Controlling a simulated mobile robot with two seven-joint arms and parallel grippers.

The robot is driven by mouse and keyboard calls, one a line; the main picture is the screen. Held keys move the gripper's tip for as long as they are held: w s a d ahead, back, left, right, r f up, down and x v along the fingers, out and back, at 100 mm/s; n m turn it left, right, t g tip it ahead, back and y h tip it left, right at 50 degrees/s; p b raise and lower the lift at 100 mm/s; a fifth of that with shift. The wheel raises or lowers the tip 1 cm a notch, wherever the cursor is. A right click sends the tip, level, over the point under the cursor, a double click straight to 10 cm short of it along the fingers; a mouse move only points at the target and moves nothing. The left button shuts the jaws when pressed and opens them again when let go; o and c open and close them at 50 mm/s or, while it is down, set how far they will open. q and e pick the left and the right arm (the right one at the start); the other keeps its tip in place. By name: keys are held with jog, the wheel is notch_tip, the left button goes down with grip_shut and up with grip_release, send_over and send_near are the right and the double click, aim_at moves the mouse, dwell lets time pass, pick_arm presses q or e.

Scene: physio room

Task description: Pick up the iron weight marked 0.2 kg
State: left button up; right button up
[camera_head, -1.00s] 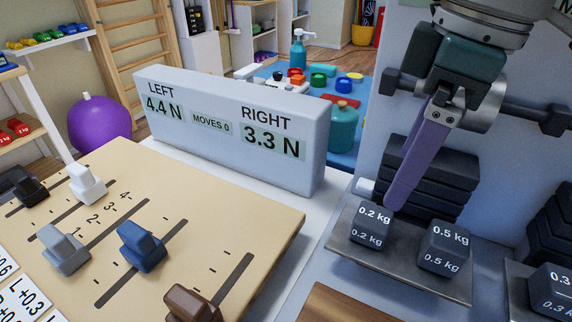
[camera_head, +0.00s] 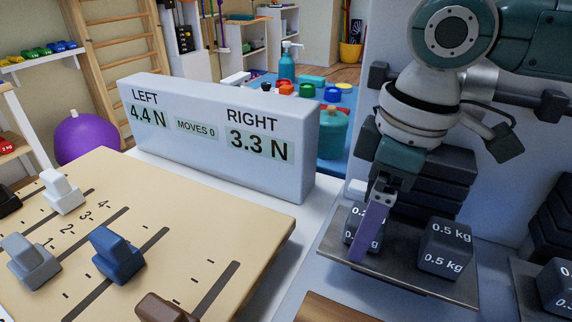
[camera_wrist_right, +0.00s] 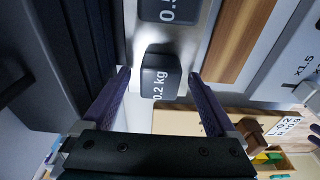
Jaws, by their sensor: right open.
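The 0.2 kg iron weight (camera_head: 354,224) is a small dark block on the left part of a grey metal plate (camera_head: 400,275). A purple finger of my right gripper (camera_head: 372,228) covers part of it in the head view. In the right wrist view the weight (camera_wrist_right: 160,76) sits between the tips of two purple fingers of my right gripper (camera_wrist_right: 158,84), with a gap on both sides. The gripper is open and points down at the weight. A 0.5 kg weight (camera_head: 445,247) stands to the right on the same plate.
Stacked dark plates (camera_head: 440,185) stand behind the weights. A display box (camera_head: 220,135) reads left 4.4 N, right 3.3 N. A wooden slider board (camera_head: 270,240) lies to the left. Another plate with a weight (camera_head: 555,285) is at the right edge.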

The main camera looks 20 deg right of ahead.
jog(key=shift+c, duration=0.3)
grip_shut()
dwell(0.4)
